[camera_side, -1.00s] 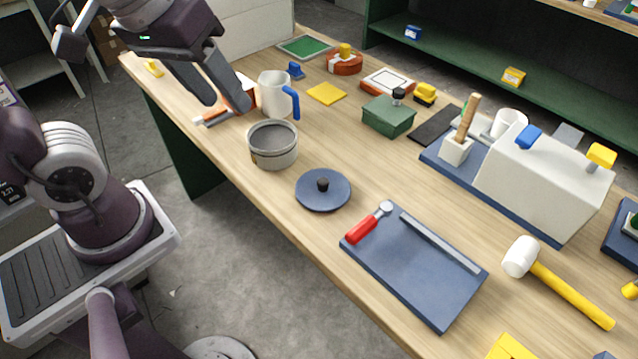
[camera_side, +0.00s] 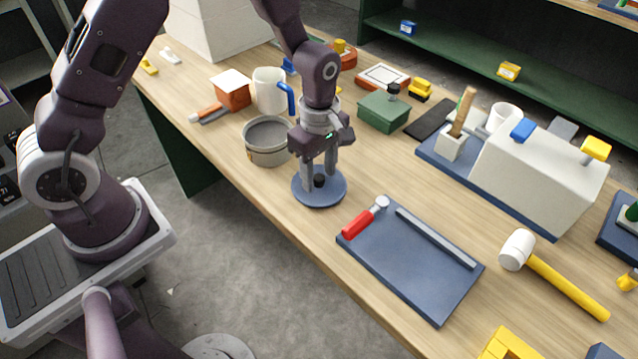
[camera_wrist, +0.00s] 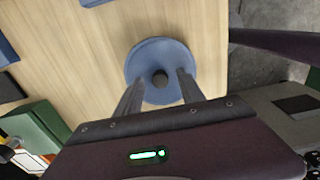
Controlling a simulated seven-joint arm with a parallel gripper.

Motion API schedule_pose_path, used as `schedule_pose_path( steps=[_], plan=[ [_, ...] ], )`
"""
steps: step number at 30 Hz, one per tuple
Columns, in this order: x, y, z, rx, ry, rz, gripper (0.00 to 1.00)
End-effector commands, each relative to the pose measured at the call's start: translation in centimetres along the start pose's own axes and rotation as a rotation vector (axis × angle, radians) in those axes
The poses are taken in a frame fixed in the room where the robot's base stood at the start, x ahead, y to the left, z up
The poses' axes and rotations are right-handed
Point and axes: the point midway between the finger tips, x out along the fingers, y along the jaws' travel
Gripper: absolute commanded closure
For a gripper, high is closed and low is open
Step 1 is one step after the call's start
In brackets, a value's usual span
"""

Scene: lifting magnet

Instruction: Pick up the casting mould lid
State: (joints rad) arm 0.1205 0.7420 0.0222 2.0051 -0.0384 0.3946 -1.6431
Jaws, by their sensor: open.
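A round blue lid (camera_side: 333,196) with a small black knob (camera_side: 319,181) lies flat on the workbench, and it also shows in the wrist view (camera_wrist: 160,50). My gripper (camera_side: 318,177) points down over this lid with its fingers apart. In the wrist view the black knob (camera_wrist: 160,79) appears between the two fingertips, with a gap on either side. Whether the fingertips touch the lid I cannot tell. The fingers hide part of the lid in both views.
A grey open pot (camera_side: 267,152) stands just left of my gripper. A blue tray (camera_side: 405,270) with a red-handled tool (camera_side: 360,222) lies to the right. A green box (camera_side: 385,113) with a black knob stands behind.

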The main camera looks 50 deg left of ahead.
Motion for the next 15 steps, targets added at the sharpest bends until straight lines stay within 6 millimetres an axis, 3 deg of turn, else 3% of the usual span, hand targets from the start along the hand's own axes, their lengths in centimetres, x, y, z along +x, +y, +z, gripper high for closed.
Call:
schedule_pose_path(
  steps=[6,12,13,15],
  plan=[
    [0.12,-0.02,0.01,0.001,0.000,0.000,0.56],
    [0.09,-0.03,0.02,0.001,0.000,0.000,0.95],
    [0.09,-0.03,0.02,0.002,0.000,0.000,1.00],
    [0.08,-0.03,0.02,0.002,0.000,0.000,1.00]
  ],
)
